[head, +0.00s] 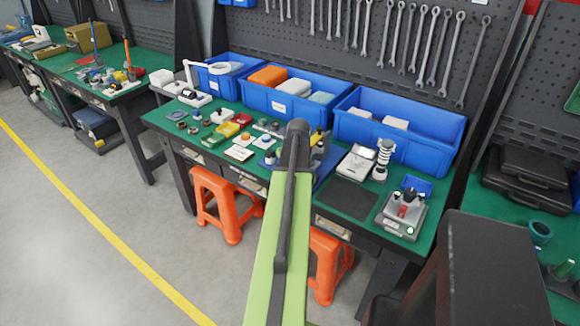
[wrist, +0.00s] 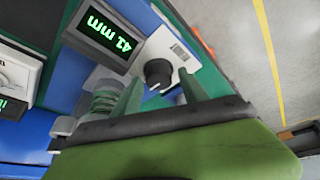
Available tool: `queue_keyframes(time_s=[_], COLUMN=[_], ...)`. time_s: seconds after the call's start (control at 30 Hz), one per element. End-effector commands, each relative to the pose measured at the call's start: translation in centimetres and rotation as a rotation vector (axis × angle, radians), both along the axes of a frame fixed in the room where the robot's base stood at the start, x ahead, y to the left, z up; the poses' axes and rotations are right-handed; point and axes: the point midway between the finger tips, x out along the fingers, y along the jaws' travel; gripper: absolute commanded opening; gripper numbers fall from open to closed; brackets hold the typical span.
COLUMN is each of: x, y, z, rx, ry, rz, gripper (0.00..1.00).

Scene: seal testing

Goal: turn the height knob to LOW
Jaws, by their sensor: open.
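The height knob (wrist: 157,73) is a round black knob on a pale panel in the wrist view, seen close up. A black display (wrist: 104,35) beside it reads "41 mm" in green digits, tilted in the picture. My gripper (wrist: 160,88) is open, with one dark green finger on each side of the knob in the picture. I cannot tell whether the fingers touch it. A small label (wrist: 180,53) on the panel is too small to read. In the head view my light green arm reaches over the bench, and its dark end hides what lies behind it.
The green bench (head: 165,121) carries small parts at left. Blue bins (head: 345,125) line its back. A scale (head: 356,163) and a grey device (head: 401,216) stand right of my arm. Orange stools (head: 222,205) stand below. The floor (head: 75,215) at left is clear.

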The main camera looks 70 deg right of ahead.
Motion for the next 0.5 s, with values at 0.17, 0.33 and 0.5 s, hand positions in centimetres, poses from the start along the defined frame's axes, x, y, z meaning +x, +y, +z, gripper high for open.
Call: queue_keyframes(time_s=[0.17, 0.33, 0.5], x=[-0.11, 0.05, 0.26], y=[-0.12, 0.03, 0.05], z=[0.00, -0.01, -0.01], rx=[-0.003, -0.002, -0.003], ry=[0.002, 0.004, 0.004], rz=[-0.010, -0.126, -0.357], gripper=[0.57, 0.57, 0.57])
